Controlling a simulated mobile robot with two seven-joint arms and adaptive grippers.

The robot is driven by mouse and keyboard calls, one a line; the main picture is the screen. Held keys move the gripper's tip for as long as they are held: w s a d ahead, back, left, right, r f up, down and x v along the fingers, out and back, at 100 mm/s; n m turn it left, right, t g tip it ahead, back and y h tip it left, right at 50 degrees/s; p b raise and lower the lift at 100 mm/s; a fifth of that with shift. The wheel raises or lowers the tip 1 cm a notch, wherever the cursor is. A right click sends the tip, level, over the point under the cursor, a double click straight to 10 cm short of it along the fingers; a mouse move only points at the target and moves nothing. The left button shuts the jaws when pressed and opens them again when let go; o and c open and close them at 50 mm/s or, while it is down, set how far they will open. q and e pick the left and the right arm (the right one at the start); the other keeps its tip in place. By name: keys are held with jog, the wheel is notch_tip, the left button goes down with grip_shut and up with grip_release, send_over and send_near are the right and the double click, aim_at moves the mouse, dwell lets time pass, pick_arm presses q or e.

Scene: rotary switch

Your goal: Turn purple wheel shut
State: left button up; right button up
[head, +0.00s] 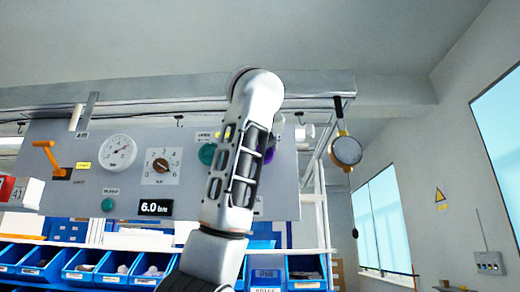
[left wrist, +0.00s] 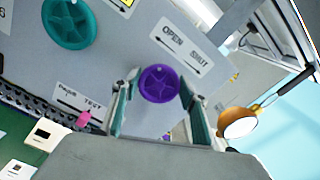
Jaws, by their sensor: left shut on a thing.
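The purple wheel (left wrist: 159,84) is a small round spoked handwheel on the grey panel, in the middle of the left wrist view. A label reading OPEN and SHUT (left wrist: 185,46) is on the panel beside it. My left gripper (left wrist: 159,80) has one finger on each side of the wheel and is shut on it. In the head view my left arm stands in front of the panel and hides most of the wheel's area; the gripper cannot be made out there. My right gripper is in neither view.
The grey panel (head: 50,140) also carries a teal wheel (left wrist: 70,22), a white gauge (head: 118,152), a rotary dial (head: 161,166) and an orange lever (head: 45,155). An orange-rimmed round thing (head: 345,150) hangs at the right. Blue bins (head: 78,265) line the shelf below.

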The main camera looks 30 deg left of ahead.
pick_arm(q)
jog(key=shift+w+d+f+m+p, duration=0.1)
jog(key=shift+m+p, duration=0.1)
jog(key=shift+m, duration=1.65)
jog(key=shift+w+d+f+m+p, duration=0.1)
jog(key=shift+m+p, duration=0.1)
jog(key=shift+m, duration=1.65)
jog(key=o, duration=1.1)
jog(key=shift+r, duration=0.1)
jog(key=shift+s, duration=0.15)
jog(key=shift+v, duration=5.95)
